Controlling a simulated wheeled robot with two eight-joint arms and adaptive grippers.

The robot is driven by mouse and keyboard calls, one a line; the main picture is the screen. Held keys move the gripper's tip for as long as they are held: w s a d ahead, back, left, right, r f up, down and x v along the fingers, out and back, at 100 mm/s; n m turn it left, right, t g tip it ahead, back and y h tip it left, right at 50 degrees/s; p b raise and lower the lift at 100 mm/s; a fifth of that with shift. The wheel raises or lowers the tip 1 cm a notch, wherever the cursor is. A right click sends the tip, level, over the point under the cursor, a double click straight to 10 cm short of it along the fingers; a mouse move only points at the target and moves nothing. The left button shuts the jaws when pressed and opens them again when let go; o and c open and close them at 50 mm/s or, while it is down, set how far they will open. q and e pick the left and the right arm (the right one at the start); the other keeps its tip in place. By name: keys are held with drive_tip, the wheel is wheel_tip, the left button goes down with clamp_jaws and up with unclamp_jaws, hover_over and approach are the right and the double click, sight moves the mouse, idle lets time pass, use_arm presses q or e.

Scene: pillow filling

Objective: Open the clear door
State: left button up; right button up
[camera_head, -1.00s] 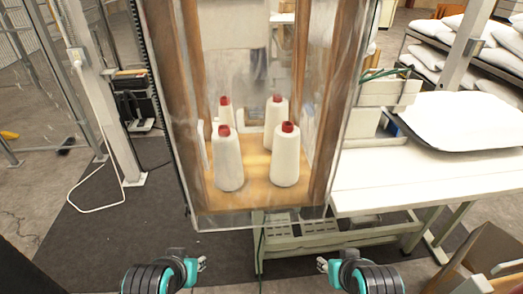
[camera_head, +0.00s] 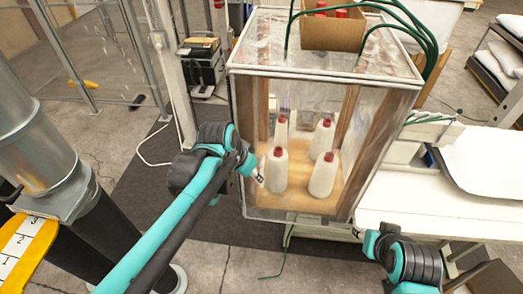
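The clear door (camera_head: 300,215) is the transparent front of a wood-framed cabinet, and it looks closed. My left gripper (camera_head: 257,177) is at the left front edge of the cabinet, near the door's left side. Its fingers are small and partly against the panel, and I cannot tell whether they touch it. My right gripper (camera_head: 358,232) is low at the right, below and in front of the cabinet's right corner. Its finger opening is too small to judge.
A cardboard box (camera_head: 333,33) with red-topped cones sits on the cabinet, with green hoses (camera_head: 412,35) beside it. A white table (camera_head: 450,212) holding a white pillow (camera_head: 492,165) is at the right. A grey metal column (camera_head: 30,135) stands at the left. Dark mat lies in front.

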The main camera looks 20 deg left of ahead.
sight(261, 173)
use_arm(q)
drive_tip(key=shift+m+g, duration=0.3)
drive_tip(key=w+f, duration=0.1)
drive_tip(key=w+d+f+p, duration=0.1)
drive_tip(key=w+f, duration=0.2)
drive_tip(key=shift+d, duration=0.4)
use_arm(e)
wheel_tip(261, 173, up, 3)
drive_tip(key=shift+r, duration=0.1)
use_arm(q)
drive_tip(key=shift+c, duration=0.4)
clamp_jaws()
